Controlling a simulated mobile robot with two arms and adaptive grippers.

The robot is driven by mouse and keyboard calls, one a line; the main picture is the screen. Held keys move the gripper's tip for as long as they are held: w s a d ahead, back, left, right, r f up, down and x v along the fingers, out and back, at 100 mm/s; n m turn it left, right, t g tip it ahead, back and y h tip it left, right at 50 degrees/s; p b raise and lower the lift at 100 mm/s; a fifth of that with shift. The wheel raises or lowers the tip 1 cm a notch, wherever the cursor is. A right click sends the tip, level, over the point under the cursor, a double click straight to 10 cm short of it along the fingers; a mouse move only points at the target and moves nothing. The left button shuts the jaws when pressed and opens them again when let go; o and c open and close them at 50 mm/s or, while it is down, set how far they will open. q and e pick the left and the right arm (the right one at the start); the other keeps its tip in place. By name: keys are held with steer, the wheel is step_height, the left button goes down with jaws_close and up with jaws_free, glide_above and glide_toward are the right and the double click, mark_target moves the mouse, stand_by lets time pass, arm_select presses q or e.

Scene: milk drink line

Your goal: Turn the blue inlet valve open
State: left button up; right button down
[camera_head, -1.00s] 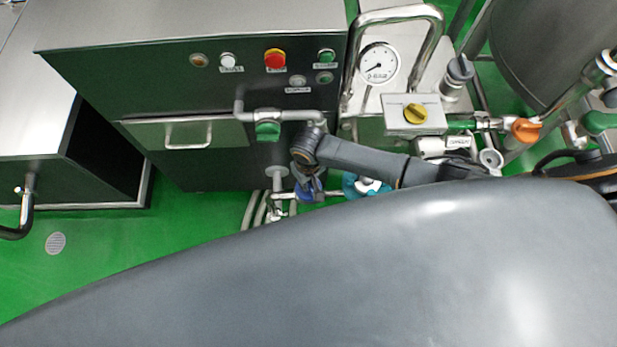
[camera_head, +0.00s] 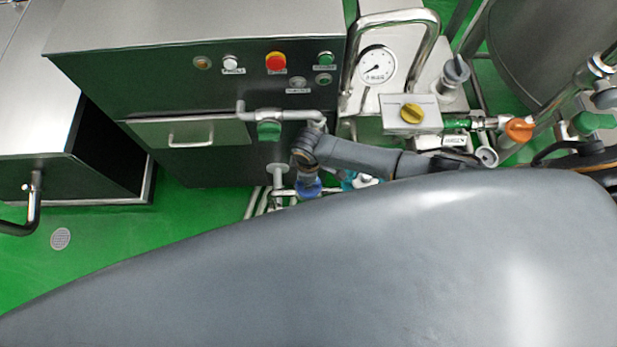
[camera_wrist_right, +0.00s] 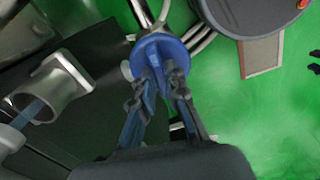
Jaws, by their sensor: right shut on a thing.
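The blue inlet valve (camera_head: 310,189) is low in front of the dark machine, just below the wrist of my right arm in the head view. In the right wrist view the blue valve (camera_wrist_right: 158,48) shows a round disc with a raised grip bar. My right gripper (camera_wrist_right: 160,78) is shut on that bar, one finger on each side of it. In the head view its fingers are mostly hidden by the wrist and cannot be made out. A metal pipe runs behind the valve. My left gripper is not in view.
A green-handled valve (camera_head: 268,131) sits on a pipe above. A yellow knob (camera_head: 412,112), an orange valve (camera_head: 519,130) and a gauge (camera_head: 377,65) are to the right. A teal part (camera_head: 349,181) is close beside my arm. Green floor (camera_head: 185,215) is clear at left.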

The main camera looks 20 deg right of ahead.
steer(key=shift+n, duration=0.7)
steer(key=c, duration=1.4)
jaws_free()
steer(key=shift+r, duration=0.1)
step_height(320, 180, up, 12)
steer(key=shift+f, duration=0.1)
